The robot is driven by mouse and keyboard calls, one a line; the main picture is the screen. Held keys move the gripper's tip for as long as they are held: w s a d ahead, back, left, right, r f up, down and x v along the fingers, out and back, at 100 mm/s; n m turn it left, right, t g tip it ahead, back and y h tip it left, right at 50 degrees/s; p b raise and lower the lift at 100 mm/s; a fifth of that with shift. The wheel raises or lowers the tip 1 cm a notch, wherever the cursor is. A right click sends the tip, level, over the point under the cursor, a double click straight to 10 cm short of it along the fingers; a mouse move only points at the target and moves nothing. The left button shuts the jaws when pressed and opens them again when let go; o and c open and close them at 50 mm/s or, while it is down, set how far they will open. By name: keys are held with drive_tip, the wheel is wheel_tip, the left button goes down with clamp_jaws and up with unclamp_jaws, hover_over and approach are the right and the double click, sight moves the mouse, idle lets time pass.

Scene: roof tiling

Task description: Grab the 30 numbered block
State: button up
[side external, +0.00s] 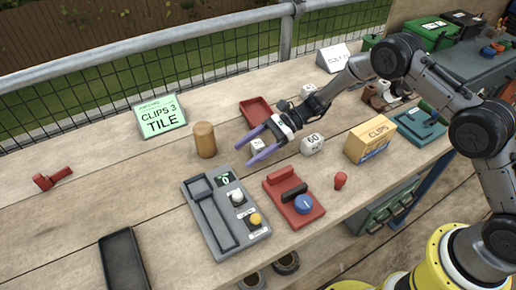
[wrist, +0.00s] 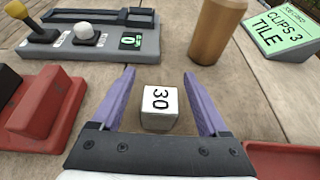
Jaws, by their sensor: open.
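The white block marked 30 (wrist: 159,107) sits on the wooden table between my two purple fingers in the wrist view. There is a gap on each side of it. In the side view the block (side external: 259,144) is partly hidden by a finger, and its number is hard to read. My gripper (side external: 245,153) is open and low over the table, with its fingers on either side of the block. In the wrist view the fingertips of my gripper (wrist: 159,75) reach past the block.
A wooden cylinder (side external: 204,140) and a grey control box (side external: 226,215) stand past the fingertips. A red device (side external: 293,197), a white block marked 60 (side external: 313,144) and a red tray (side external: 257,110) lie close by. A green-screen sign (side external: 163,117) stands behind.

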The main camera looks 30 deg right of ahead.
clamp_jaws()
idle(0.4)
drive_tip(key=shift+r, duration=0.1)
